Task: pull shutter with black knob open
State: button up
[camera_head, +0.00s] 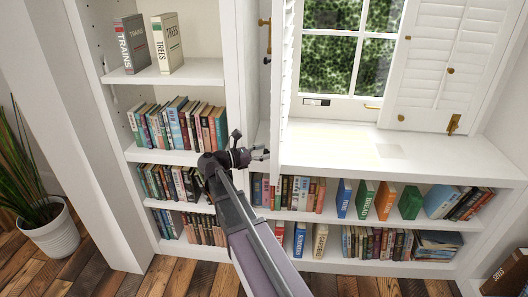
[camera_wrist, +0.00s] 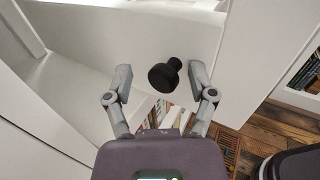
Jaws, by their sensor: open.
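A white louvred shutter (camera_head: 285,75) stands nearly edge-on at the left side of the window in the head view. My gripper (camera_head: 262,153) is beside its lower end, just above the low bookcase. In the wrist view a black knob (camera_wrist: 165,75) sticks out from a white panel (camera_wrist: 135,38). My open gripper (camera_wrist: 160,72) has one finger on each side of the knob, with a visible gap at the left and a smaller one at the right. The knob cannot be made out in the head view, and I cannot tell whether a finger touches it.
Another white shutter (camera_head: 445,70) with brass fittings is at the window's right. The sill (camera_head: 400,155) is clear. A tall bookshelf (camera_head: 190,75) stands left of my gripper, and low shelves (camera_head: 375,225) of books run below the sill. A potted plant (camera_head: 50,228) stands far left.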

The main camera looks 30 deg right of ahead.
jog(key=w+a, duration=0.1)
jog(key=a, duration=1)
jog(key=shift+w+a, duration=0.2)
jog(key=shift+w, duration=0.05)
dwell(0.3)
